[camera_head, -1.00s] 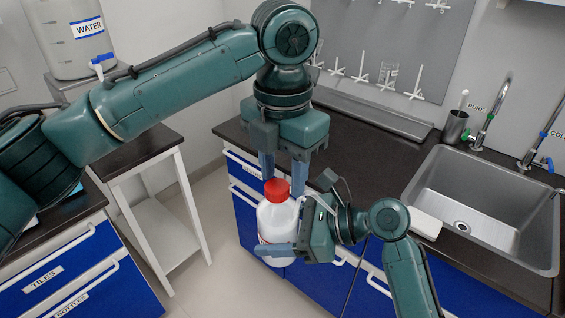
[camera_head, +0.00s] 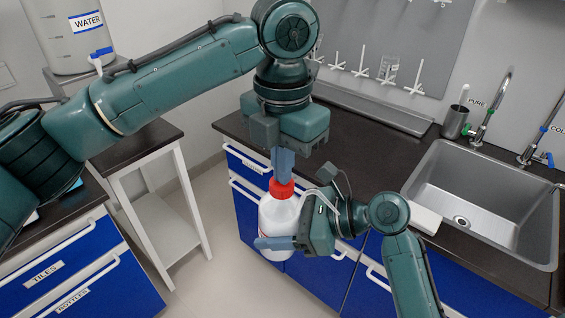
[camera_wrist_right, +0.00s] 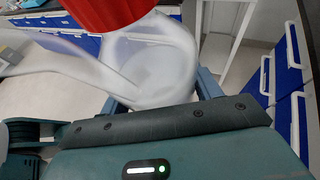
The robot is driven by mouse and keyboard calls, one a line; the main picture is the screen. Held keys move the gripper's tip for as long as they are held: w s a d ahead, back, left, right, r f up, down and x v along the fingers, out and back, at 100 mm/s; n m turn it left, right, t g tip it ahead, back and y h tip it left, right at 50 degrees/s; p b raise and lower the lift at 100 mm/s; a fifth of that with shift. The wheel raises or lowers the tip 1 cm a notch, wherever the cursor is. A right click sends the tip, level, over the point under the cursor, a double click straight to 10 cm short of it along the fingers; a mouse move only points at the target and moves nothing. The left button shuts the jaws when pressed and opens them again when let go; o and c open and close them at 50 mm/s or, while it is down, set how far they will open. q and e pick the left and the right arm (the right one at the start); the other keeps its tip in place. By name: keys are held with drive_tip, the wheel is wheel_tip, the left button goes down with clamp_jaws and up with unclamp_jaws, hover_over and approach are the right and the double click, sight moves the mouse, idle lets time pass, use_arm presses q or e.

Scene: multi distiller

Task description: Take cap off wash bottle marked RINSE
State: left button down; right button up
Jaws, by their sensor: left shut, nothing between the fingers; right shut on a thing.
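The white wash bottle (camera_head: 279,221) with a red cap (camera_head: 282,188) is held upright in front of the blue drawers in the head view. I cannot read a mark on it. My right gripper (camera_head: 277,240) is shut around the bottle's body from the right. In the right wrist view the pale bottle (camera_wrist_right: 150,62) sits between the fingers, with the red cap (camera_wrist_right: 108,12) at the top edge. The cap is still on the bottle. My left gripper (camera_head: 283,172) points down just above the cap, fingers together and empty. I cannot tell whether the fingertips touch the cap.
A dark counter (camera_head: 350,155) with a steel sink (camera_head: 480,195) lies behind and right of my right arm. A white side stand (camera_head: 155,150) is at left. A rack of white pegs (camera_head: 388,75) hangs on the wall. Floor is open below the bottle.

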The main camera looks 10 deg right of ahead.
use_arm(q)
drive_tip(key=n, duration=0.3)
drive_tip(key=shift+n, duration=0.4)
drive_tip(key=c, duration=2.1)
unclamp_jaws()
drive_tip(key=shift+c, duration=0.2)
drive_tip(key=o, duration=0.4)
